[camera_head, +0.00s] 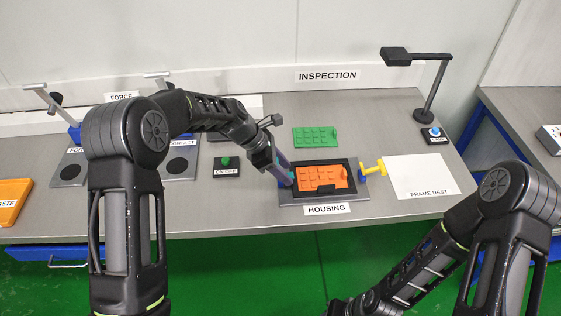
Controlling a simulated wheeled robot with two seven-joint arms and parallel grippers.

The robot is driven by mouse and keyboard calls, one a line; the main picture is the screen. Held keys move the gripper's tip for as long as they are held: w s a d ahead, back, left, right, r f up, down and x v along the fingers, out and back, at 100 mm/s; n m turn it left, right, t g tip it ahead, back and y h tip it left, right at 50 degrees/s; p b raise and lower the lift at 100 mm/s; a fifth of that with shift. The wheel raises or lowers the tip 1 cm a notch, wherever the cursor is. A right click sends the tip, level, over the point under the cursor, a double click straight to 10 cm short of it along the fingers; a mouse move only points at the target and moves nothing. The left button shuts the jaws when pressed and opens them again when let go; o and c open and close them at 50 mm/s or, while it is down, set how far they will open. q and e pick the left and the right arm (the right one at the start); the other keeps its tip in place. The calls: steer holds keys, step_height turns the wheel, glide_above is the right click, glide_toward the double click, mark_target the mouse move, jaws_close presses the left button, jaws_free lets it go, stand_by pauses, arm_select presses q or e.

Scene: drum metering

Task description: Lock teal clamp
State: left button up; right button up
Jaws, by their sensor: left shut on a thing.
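The housing fixture (318,198) sits on the table, a dark frame on a grey base with an orange studded plate (322,178) inside. My left gripper (288,179) is at the fixture's left side, pointing down. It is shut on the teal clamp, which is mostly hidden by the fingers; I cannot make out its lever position. A yellow clamp (373,169) stands at the fixture's right side, apart from my gripper. My right arm is at the lower right, in front of the table; its gripper does not show.
A green studded plate (316,137) lies behind the fixture. A white frame rest (421,176) is to the right, with a black lamp (430,95) and blue button (434,132) behind. An on/off button box (226,167) and an orange waste tray (10,198) are to the left.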

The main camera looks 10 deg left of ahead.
arm_select(q)
steer(key=shift+w+d+f+g+y, duration=0.1)
steer(key=shift+d+g+y, duration=0.1)
steer(key=shift+y, duration=0.4)
steer(key=shift+w+d+g+y, duration=0.1)
steer(key=shift+d+y, duration=0.1)
steer(key=shift+y, duration=0.4)
steer(key=shift+s, duration=0.1)
steer(key=o, duration=1.4)
steer(key=shift+c, duration=0.2)
steer(key=b+v, duration=0.1)
steer(key=v, duration=0.6)
steer(key=shift+b, duration=0.35)
steer(key=shift+r, duration=0.35)
